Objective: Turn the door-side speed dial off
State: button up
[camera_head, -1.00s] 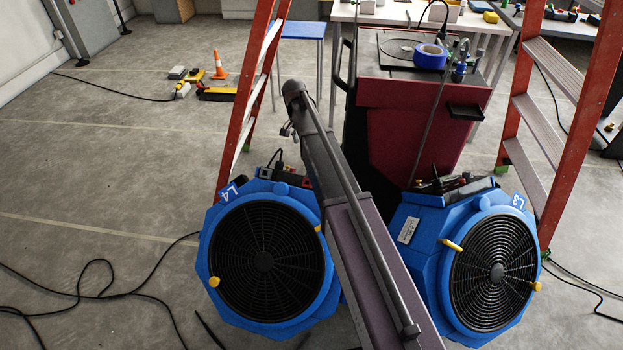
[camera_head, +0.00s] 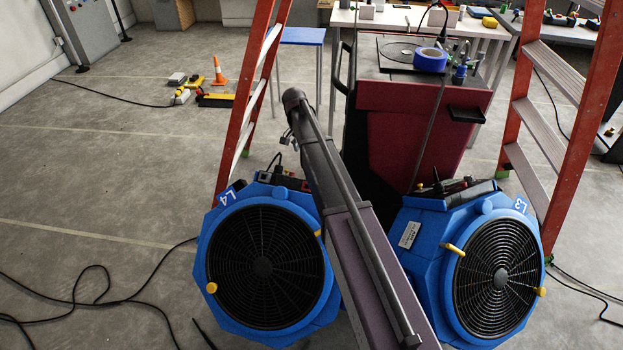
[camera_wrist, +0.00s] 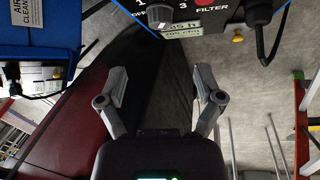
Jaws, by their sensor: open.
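Two blue fan units stand on the floor in the head view, L4 (camera_head: 213,262) on the left and L3 (camera_head: 418,222) on the right. In the wrist view a dark speed dial (camera_wrist: 158,15) sits on a panel at the top edge, near the marks OFF, 1 and 3. My gripper (camera_wrist: 160,82) is open and empty, its two fingers apart and below the dial in the picture, not touching it. In the head view my arm passes between the units and its fingers cannot be made out. I cannot tell for sure which unit carries this panel.
A dark red machine (camera_head: 405,120) stands behind the units. Red ladders stand at the left (camera_head: 240,110) and right (camera_head: 575,130). A black plug (camera_wrist: 258,14) with its cord hangs beside the panel. Black cable (camera_head: 90,290) lies on the floor at left. Open floor lies left.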

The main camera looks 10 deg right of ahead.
jog(key=shift+s+d+f+b, duration=0.25)
jog(key=shift+d+f+b, duration=0.05)
jog(key=shift+f+b, duration=1.6)
jog(key=shift+s+d+f+b, duration=0.2)
jog(key=shift+d+f+b, duration=0.05)
jog(key=shift+f+b, duration=1.6)
jog(key=shift+s+d+f+b, duration=0.25)
jog(key=shift+d+f+b, duration=0.05)
jog(key=shift+f+b, duration=1.6)
jog(key=shift+f, duration=0.15)
jog(key=c, duration=1.2)
